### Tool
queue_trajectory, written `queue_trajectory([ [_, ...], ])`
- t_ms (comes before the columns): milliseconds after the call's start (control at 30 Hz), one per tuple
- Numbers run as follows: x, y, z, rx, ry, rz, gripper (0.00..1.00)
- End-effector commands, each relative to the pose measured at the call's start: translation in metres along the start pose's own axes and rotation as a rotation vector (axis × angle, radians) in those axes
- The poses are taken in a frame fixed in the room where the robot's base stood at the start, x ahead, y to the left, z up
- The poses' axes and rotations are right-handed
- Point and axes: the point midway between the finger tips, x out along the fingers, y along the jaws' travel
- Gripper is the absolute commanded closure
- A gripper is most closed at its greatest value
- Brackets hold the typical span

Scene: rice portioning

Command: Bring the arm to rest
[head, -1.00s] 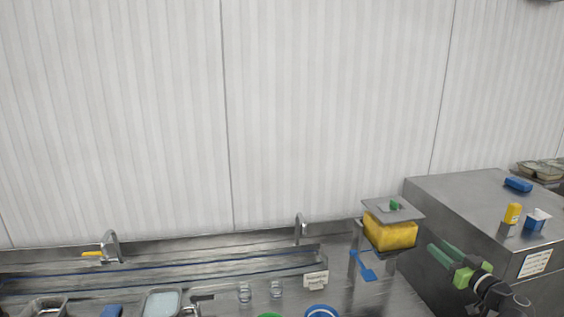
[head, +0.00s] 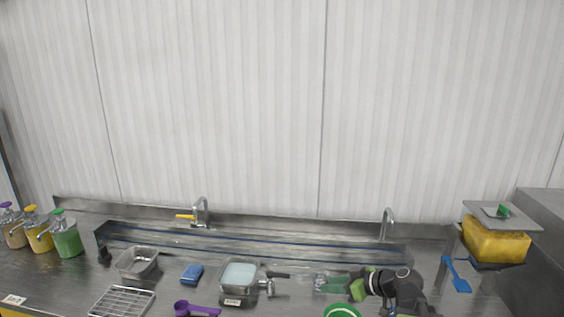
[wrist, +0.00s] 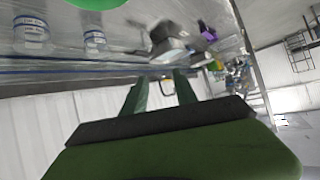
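My gripper (head: 335,283) is green-fingered and reaches left over the steel counter (head: 440,300), on the right part of the head view. In the wrist view, the two green fingers of my gripper (wrist: 160,82) stand apart with nothing between them, so it is open and empty. My arm is bent, with its dark links to the right of the fingers.
A green round item (head: 342,312) lies in front of my gripper. Glass jars (wrist: 30,35) show in the wrist view.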

Motion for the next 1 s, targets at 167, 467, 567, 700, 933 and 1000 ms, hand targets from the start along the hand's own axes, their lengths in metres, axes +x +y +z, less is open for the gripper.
queue_trajectory([
  [167, 0.071, -0.074, 0.045, 0.048, -0.292, -0.102, 0.65],
  [467, 0.051, -0.09, 0.137, 0.368, -0.827, 0.186, 0.65],
  [567, 0.028, -0.078, 0.155, 0.507, -0.914, 0.344, 0.65],
  [700, 0.014, -0.075, 0.163, 0.668, -0.943, 0.469, 0.65],
  [933, 0.013, -0.073, 0.164, 0.722, -0.932, 0.494, 0.65],
  [1000, 0.013, -0.073, 0.164, 0.721, -0.932, 0.494, 0.65],
])
